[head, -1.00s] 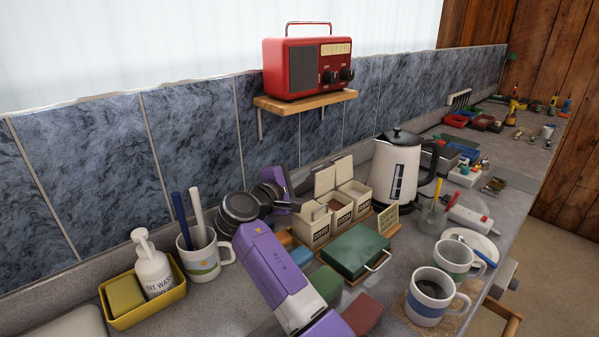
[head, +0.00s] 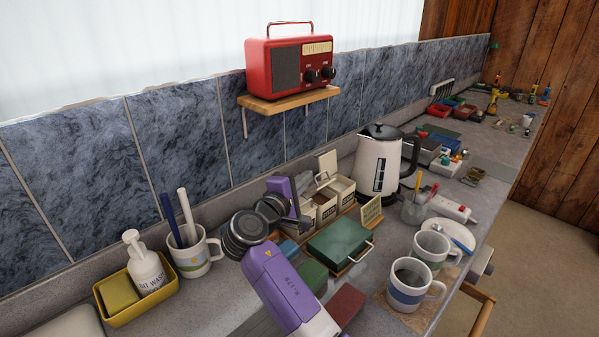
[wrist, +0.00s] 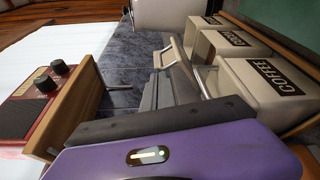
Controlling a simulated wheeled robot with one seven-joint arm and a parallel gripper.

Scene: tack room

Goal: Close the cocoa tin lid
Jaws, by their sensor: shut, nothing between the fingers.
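Three cream tins stand in a row in a wooden rack. The middle tin, apparently the cocoa tin (wrist: 205,45), is open with brown contents showing; its label is hard to read. Its hinged lid (wrist: 178,55) is raised and tilted on the wall side; it also shows in the head view (head: 322,179). My gripper (wrist: 187,80) is shut and empty, its grey fingers behind the tins and close to that lid; contact is unclear. In the head view my gripper (head: 308,188) reaches in from the left. The coffee tin (wrist: 262,85) is nearest in the wrist view.
A kettle (head: 380,165) is beyond the tins, and a green box (head: 340,243) and small sign (head: 371,213) are in front. A red radio (head: 291,62) sits on a wooden shelf (head: 290,99) above. Mugs (head: 408,285) stand at the right.

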